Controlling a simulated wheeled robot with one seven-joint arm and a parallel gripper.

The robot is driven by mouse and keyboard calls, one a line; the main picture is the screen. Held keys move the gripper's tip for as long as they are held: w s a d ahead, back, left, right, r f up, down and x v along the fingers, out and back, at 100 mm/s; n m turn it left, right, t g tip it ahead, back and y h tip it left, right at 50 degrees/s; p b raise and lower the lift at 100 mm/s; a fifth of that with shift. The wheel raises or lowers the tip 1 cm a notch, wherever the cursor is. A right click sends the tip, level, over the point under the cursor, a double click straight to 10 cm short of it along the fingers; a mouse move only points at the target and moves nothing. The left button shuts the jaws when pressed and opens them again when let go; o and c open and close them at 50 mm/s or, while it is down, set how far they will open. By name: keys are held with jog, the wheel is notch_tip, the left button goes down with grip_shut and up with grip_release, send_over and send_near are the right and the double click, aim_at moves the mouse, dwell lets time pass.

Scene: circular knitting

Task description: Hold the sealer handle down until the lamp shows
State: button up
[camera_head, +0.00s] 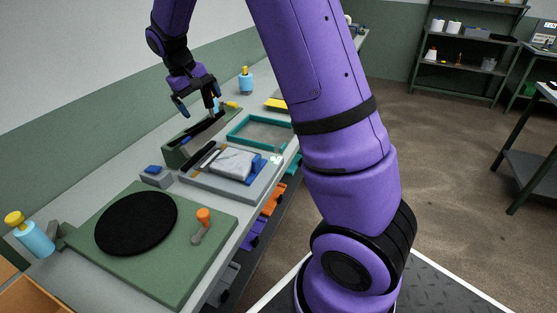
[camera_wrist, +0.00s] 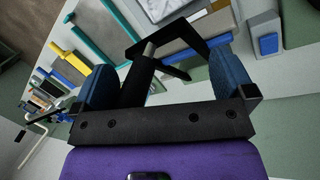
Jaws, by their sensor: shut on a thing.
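The sealer (camera_head: 178,154) is a long green body with a dark arm along its top, standing near the wall at mid-bench in the head view. My gripper (camera_head: 205,108) is over its far end, pointing down. A black bracket-like part lies just beyond the fingers. The fingers partly hide the handle. I cannot make out a lamp or whether one is lit.
A teal frame (camera_head: 232,133) and a grey tray (camera_head: 264,186) with a pale wrapped bundle (camera_head: 233,163) lie right of the sealer. A small grey box with a blue top (camera_head: 153,170) and a green board (camera_head: 194,268) with a black disc are nearer. A blue bottle (camera_head: 246,82) stands beyond.

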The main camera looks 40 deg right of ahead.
jog(key=a, duration=0.2)
jog(key=shift+s+a+r, duration=0.15)
jog(key=shift+a+r, duration=0.15)
jog(key=shift+a, duration=0.05)
jog(key=shift+s+a+r, duration=0.2)
jog(key=shift+a+r, duration=0.2)
jog(key=shift+r, duration=0.1)
jog(key=shift+s+a+r, duration=0.2)
jog(key=shift+a+r, duration=0.2)
jog(key=shift+r, duration=0.1)
jog(key=c, duration=0.5)
jog(key=shift+w+r, duration=0.25)
jog(key=shift+r, duration=0.6)
jog(key=shift+w+r, duration=0.2)
jog(key=shift+r, duration=0.65)
